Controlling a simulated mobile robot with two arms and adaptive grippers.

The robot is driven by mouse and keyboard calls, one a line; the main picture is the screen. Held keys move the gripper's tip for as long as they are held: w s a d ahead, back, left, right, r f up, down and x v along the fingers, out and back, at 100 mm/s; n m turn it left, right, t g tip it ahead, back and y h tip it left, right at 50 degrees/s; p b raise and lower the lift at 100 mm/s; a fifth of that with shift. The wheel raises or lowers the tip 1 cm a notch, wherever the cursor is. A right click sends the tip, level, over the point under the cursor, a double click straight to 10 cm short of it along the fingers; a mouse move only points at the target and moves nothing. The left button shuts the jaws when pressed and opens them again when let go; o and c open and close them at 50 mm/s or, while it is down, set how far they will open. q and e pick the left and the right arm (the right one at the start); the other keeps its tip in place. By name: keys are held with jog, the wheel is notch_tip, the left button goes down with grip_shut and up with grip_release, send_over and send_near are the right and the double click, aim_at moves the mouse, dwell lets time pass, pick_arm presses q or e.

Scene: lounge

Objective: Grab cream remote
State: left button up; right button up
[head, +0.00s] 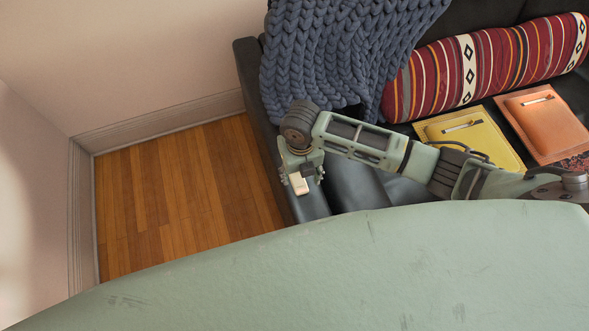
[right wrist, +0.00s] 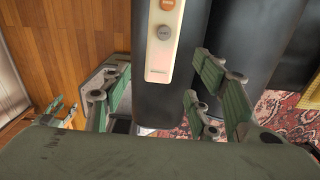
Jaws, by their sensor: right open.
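The cream remote (right wrist: 163,45) lies on a dark sofa surface in the right wrist view, with an orange button and a grey button on its face. Its near end lies between the spread green fingers of my right gripper (right wrist: 167,88), with gaps on both sides. In the head view a small cream part of the remote (head: 299,184) shows at my right gripper (head: 301,173), over the sofa's left arm. The right gripper is open and holds nothing.
The dark sofa (head: 250,90) carries a blue knitted throw (head: 325,45), a striped red bolster (head: 490,65), a yellow folder (head: 470,137) and an orange folder (head: 543,123). Wooden floor (head: 180,190) lies clear to the left, up to the wall. A patterned red rug (right wrist: 285,112) shows at right.

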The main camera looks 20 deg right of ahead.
aim_at(299, 183)
notch_tip(299, 183, down, 4)
jog(key=shift+s+r, duration=0.1)
jog(key=shift+f, duration=0.5)
jog(key=c, duration=0.9)
pick_arm(q)
jog(key=shift+r, duration=0.3)
pick_arm(e)
jog(key=c, duration=0.4)
